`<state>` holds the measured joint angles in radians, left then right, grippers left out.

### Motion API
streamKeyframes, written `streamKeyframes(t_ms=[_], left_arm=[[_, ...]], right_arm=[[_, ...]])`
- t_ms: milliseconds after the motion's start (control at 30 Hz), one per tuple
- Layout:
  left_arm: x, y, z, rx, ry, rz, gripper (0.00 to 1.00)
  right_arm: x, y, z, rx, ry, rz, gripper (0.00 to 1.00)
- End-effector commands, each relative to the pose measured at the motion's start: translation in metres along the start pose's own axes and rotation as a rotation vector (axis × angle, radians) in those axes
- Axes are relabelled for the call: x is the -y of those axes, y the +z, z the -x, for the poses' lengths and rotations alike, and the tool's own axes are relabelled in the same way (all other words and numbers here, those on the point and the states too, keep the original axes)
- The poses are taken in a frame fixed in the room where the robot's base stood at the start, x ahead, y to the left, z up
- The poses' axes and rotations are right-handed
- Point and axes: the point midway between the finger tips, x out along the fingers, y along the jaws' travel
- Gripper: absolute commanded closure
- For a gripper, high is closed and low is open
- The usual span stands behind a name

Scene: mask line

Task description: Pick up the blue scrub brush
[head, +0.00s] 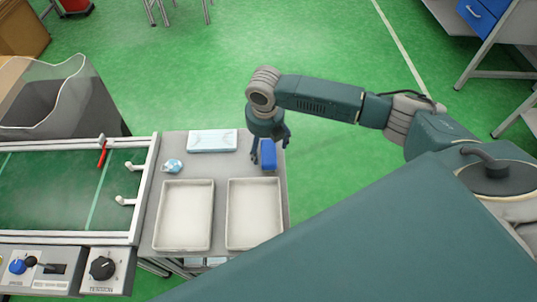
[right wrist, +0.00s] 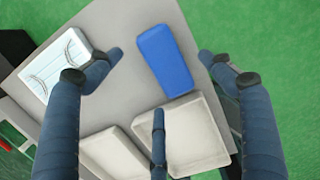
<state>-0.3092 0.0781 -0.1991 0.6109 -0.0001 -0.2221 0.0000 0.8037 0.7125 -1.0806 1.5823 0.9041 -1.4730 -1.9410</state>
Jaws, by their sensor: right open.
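The blue scrub brush (head: 268,155) lies on the grey cart top (head: 222,168), behind the right-hand tray and near the cart's right edge. In the right wrist view the brush (right wrist: 165,61) shows as a blue block between the spread fingers. My right gripper (head: 268,150) is open and empty above the brush; in the wrist view its fingers (right wrist: 160,85) stand apart around it, with no clear contact. How high the fingers are above the brush I cannot tell. My left gripper is not in view.
Two white trays (head: 184,181) (head: 254,180) stand in front of the brush. A pale blue mask pack (head: 212,140) and a crumpled blue-white item (head: 173,166) lie left of it. A conveyor (head: 55,190) adjoins the cart's left side. Green floor is free to the right.

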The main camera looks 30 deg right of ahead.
Motion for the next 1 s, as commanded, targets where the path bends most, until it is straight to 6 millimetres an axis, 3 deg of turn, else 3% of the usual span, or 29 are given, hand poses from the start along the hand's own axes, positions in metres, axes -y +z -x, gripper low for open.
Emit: streamKeyframes(t_ms=[400, 667, 900, 1000], left_arm=[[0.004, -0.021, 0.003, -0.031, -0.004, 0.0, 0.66], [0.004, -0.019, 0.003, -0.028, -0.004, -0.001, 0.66], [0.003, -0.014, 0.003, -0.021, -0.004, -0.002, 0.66], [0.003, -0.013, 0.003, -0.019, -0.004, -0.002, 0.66]], right_arm=[[0.0, -0.002, -0.05, 0.0, 0.0, -0.001, 0.2], [0.0, -0.002, -0.053, 0.002, 0.001, 0.001, 0.2], [0.0, -0.002, -0.053, 0.002, 0.001, 0.0, 0.66], [0.0, -0.002, -0.053, 0.002, 0.001, 0.0, 0.69]])
